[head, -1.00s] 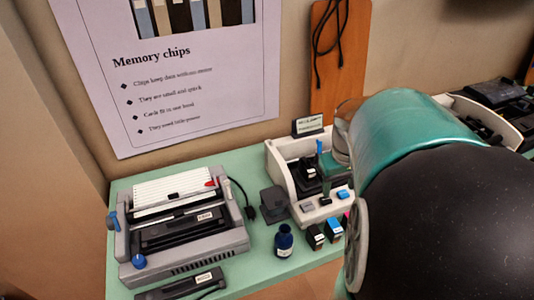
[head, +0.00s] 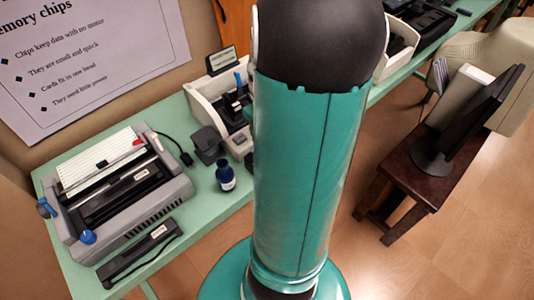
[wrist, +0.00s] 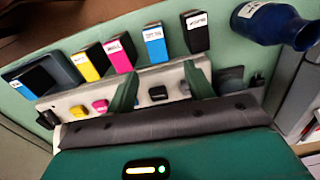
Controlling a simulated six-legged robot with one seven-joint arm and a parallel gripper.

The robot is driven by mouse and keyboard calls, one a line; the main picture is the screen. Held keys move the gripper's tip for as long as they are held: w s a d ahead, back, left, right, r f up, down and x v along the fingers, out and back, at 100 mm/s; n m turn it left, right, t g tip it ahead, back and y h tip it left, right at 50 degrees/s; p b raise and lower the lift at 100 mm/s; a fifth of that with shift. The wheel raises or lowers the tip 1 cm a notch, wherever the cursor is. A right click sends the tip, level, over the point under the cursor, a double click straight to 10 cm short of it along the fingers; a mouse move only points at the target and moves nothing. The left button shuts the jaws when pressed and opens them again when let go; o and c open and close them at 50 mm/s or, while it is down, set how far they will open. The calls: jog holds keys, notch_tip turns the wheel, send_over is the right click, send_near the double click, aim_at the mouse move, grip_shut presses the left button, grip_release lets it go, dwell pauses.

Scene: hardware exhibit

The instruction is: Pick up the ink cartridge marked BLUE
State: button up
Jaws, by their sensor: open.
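In the wrist view a blue-sided ink cartridge (wrist: 155,43) with a white label stands in a row, between a magenta cartridge (wrist: 119,52) and a black-and-white one (wrist: 194,33). A yellow cartridge (wrist: 90,60) stands further left. The label print is too small to read surely. My gripper (wrist: 162,88) is open and empty, its two green fingers pointing toward the row, apart from the blue cartridge. In the head view my arm hides the cartridges and my gripper.
A white machine (head: 205,97) with coloured buttons is close to the fingers. A grey printer (head: 120,190) and black bar (head: 140,253) occupy the left of the green table (head: 205,218).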

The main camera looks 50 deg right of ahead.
jog(key=f, duration=0.7)
jog(key=shift+s+f, duration=0.1)
jog(key=shift+s, duration=0.1)
jog(key=c, duration=1)
jog(key=shift+c, duration=0.2)
